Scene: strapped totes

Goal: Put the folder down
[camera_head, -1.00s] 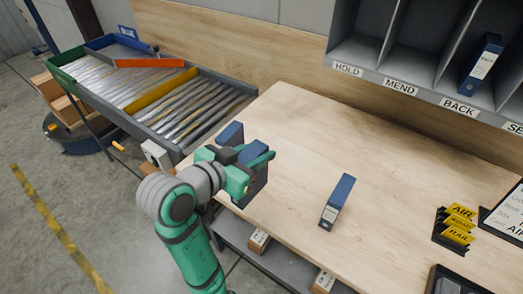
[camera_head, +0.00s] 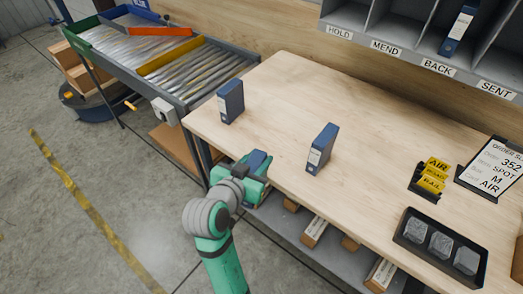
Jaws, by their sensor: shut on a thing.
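My gripper (camera_head: 258,168) is at the near left edge of the wooden table (camera_head: 290,95), shut on a blue folder (camera_head: 257,159). Only a small part of this folder shows between the green fingers; the arm and gripper hide the rest. I cannot tell whether it touches anything. Two other blue folders with white spine labels stand upright on the table: one (camera_head: 230,101) near the left edge, and one (camera_head: 321,148) to the right of my gripper. Both are apart from the gripper.
A shelf with slots labelled HOLD, MEND, BACK and SENT (camera_head: 437,67) holds a blue folder (camera_head: 460,30) above BACK. A black tray (camera_head: 402,233), yellow tags (camera_head: 432,174) and an order sign (camera_head: 496,168) are at the right. A roller conveyor (camera_head: 190,75) is behind left.

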